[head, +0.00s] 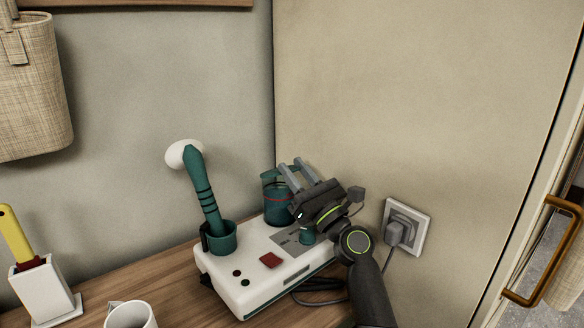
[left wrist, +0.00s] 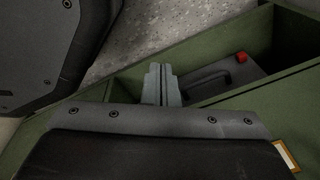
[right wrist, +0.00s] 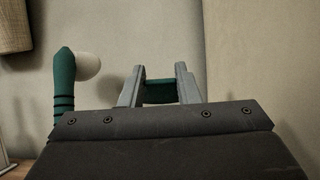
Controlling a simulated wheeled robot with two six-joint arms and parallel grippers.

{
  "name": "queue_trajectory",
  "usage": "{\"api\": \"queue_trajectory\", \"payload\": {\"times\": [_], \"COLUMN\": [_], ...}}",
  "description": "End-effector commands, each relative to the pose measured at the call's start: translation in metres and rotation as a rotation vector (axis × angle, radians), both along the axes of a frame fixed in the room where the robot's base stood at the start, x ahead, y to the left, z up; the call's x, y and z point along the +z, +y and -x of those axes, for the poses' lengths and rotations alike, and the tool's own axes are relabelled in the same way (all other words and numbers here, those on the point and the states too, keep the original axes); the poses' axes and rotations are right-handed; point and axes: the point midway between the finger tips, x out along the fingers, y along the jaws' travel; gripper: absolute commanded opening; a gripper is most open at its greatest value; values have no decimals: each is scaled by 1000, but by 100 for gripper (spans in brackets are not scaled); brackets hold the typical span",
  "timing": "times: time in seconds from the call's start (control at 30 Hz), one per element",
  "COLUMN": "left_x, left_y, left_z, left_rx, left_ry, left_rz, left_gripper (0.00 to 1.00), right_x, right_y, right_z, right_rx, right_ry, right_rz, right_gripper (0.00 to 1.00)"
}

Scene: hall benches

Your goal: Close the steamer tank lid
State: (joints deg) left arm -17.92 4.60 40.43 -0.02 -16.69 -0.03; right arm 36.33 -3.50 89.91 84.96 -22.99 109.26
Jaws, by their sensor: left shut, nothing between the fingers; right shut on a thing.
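The steamer is a white base unit (head: 258,262) on a wooden bench. Its teal tank (head: 277,207) stands at the back right, with a red line around it. The teal lid (head: 270,174) shows at the tank's top, partly hidden by my fingers; I cannot tell its exact angle. My right gripper (head: 291,164) is at the tank top, shut on the lid. In the right wrist view a teal piece of the lid (right wrist: 159,92) sits between the two fingers. My left gripper (left wrist: 162,70) is shut and empty, seen only in the left wrist view.
A teal steamer wand (head: 206,190) stands in a holder on the base. A white mug (head: 131,315) and a white holder with a yellow-handled tool (head: 45,290) are left. A plugged socket (head: 405,228) is on the right panel. A green compartmented box (left wrist: 225,65) is below my left gripper.

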Motion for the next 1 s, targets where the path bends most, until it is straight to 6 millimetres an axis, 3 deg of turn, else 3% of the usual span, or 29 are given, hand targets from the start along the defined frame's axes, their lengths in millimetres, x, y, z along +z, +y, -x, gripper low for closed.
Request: {"api": "queue_trajectory", "payload": {"times": [0.03, 0.3, 1.0], "left_x": [-3, -7, -7], "left_y": [0, 0, 2], "left_z": [1, 7, -1], "left_rx": [0, 5, 3], "left_ry": [3, 19, 7], "left_rz": [0, -1, -2], "left_gripper": [0, 0, 0], "right_x": [-11, -26, -32], "right_y": [-1, -3, -3], "right_z": [0, 3, 4], "right_rx": [2, 3, 2], "right_ry": [10, 11, 12], "right_rz": [3, 4, 4], "right_gripper": [0, 0, 0]}}
